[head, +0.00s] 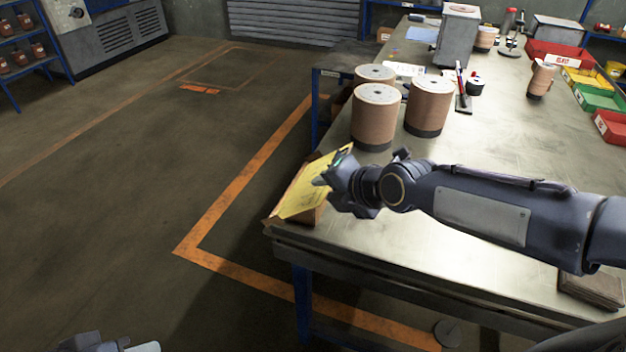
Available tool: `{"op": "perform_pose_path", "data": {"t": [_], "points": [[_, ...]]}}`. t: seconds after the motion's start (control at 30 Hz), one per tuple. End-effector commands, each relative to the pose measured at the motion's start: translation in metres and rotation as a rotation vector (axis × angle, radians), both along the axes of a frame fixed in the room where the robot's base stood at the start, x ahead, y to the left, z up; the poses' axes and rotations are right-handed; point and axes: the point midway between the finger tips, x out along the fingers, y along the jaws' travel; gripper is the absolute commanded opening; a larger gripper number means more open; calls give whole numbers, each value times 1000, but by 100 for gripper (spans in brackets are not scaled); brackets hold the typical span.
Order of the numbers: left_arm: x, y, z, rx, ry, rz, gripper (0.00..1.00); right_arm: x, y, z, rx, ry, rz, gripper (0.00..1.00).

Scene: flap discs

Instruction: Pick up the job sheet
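A yellow sheet (302,197), which looks like the job sheet, is tilted against a brown board or box at the near left corner of the workbench (450,165). My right arm reaches in from the right, and my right gripper (328,181) is at the sheet's right side, overlapping it in the picture. The gripper covers part of the sheet. I cannot tell whether its fingers touch or hold the sheet. A small part of my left arm's end (100,345) shows at the bottom left edge; its fingers are not clear.
Several brown disc stacks, one of them in front (376,117), stand just behind my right gripper. Red (555,55), yellow and green bins line the bench's right side. A dark block (592,287) lies near the front edge. The bench's middle is mostly clear.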

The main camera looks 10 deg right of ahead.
Motion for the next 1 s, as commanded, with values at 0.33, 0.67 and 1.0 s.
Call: {"op": "perform_pose_path", "data": {"t": [0.33,0.67,1.0], "points": [[0,0,0,0,0,0,30,0,0,0,1,-1,-1,9],[0,0,0,0,0,0,30,0,0,0,1,-1,-1,0],[0,0,27,0,0,0,30,1,0,45,1,-6,0,0]]}}
